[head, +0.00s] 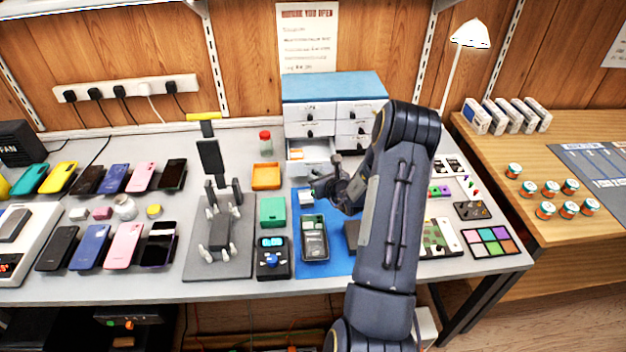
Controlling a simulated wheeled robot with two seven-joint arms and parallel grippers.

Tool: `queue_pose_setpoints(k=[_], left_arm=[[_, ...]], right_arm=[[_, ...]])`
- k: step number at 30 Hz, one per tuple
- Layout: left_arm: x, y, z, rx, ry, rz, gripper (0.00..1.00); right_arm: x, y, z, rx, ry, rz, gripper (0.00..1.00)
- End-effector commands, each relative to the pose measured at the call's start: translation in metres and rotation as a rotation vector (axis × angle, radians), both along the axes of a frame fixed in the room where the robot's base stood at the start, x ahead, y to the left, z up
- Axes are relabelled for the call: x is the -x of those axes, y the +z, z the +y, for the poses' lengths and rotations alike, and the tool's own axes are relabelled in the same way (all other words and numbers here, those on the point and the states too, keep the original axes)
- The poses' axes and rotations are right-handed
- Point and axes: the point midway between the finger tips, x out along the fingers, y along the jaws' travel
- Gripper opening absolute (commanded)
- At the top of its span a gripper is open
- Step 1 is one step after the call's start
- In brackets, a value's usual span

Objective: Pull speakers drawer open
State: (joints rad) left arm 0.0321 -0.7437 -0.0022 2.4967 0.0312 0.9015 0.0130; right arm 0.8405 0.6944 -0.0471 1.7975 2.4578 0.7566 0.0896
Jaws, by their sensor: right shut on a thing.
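The drawer cabinet (333,90) stands at the back of the workbench, with a blue top and two columns of white drawers with dark knobs. Its lower left drawer (309,156) is pulled out toward me, and small items show inside. Its label is too small to read, so I cannot tell if it says speakers. My right gripper (316,184) is at the front of this open drawer, shut on its handle, which the fingers mostly hide. My right arm covers part of the cabinet's right side. My left gripper is not in view.
An orange tray (266,176) and a red-capped bottle (266,142) stand left of the drawer. A blue mat (340,264) with a handheld device (314,238) lies in front. A grey stand (218,258) is further left, beside several phones. A lamp (469,35) stands behind right.

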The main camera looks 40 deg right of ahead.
Motion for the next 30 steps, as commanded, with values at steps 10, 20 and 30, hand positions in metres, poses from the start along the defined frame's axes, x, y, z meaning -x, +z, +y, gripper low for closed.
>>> queue_pose_setpoints(k=[10,20,30], left_arm=[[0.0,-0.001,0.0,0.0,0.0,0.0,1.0],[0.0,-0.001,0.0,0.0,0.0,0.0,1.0],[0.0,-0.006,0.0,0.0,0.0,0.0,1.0]], right_arm=[[-0.001,0.003,-0.002,0.004,-0.004,-0.007,0.0],[-0.001,0.003,-0.002,0.003,-0.004,-0.005,0.39],[0.025,0.013,0.006,0.003,-0.006,-0.005,0.39]])
